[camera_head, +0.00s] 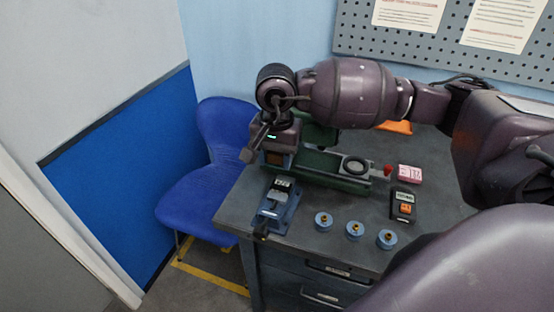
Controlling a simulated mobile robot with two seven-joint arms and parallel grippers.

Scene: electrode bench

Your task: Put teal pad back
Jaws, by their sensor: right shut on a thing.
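My right arm reaches in from the right across the back of the bench. My right gripper (257,142) is at the left end of the green machine (325,168), above the bench's left edge. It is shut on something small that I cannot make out. I cannot clearly pick out a teal pad; it may be hidden by the gripper or by the arm. My left gripper is not in view.
On the dark bench (330,245) stand a blue clamp-like device (273,207), three blue round pieces with yellow centres (355,230), a black box with an orange label (403,206) and a pink block (409,174). A blue chair (208,170) stands to the left.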

